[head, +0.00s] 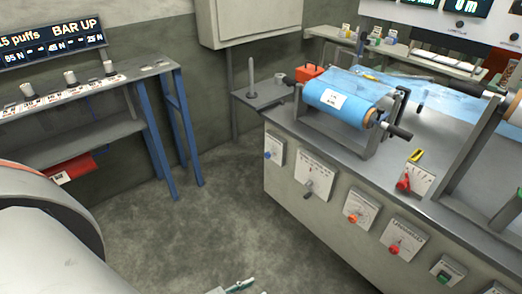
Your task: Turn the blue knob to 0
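The blue knob (268,155) is small and sits on a white plate (275,147) at the left end of the grey machine's front panel. Its dial marks and pointer direction are too small to read.
The machine bench (340,205) carries a blue film roll (345,97) and several other controls, including a lever (309,189) and a red knob (394,248). A blue-legged table (160,110) stands left. The floor (235,215) between them is clear.

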